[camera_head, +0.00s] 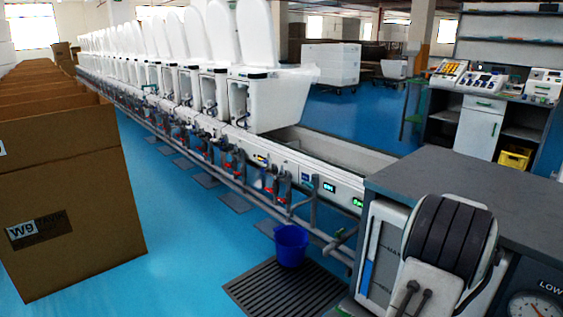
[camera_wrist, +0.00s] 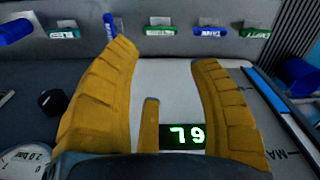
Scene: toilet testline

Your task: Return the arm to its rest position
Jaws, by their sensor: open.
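My gripper (camera_wrist: 165,55) shows in the wrist view with its two yellow ribbed fingers spread apart and nothing between their tips. Behind them is a pale panel with a lit green display (camera_wrist: 188,137). I cannot tell whether the fingers touch the panel. The gripper's fingers do not show in the head view. There, a white part with black ribbed bands (camera_head: 447,237) covers the middle of the front panel at the lower right; it may be my arm.
The grey-topped bench (camera_head: 420,180) carries a gauge (camera_head: 530,305). A black knob (camera_wrist: 53,102) is left of the fingers. A blue bucket (camera_head: 291,245) stands on a dark grate (camera_head: 262,297). White toilets (camera_head: 255,95) line the rail. Cardboard boxes (camera_head: 85,195) stand left. Blue floor lies between.

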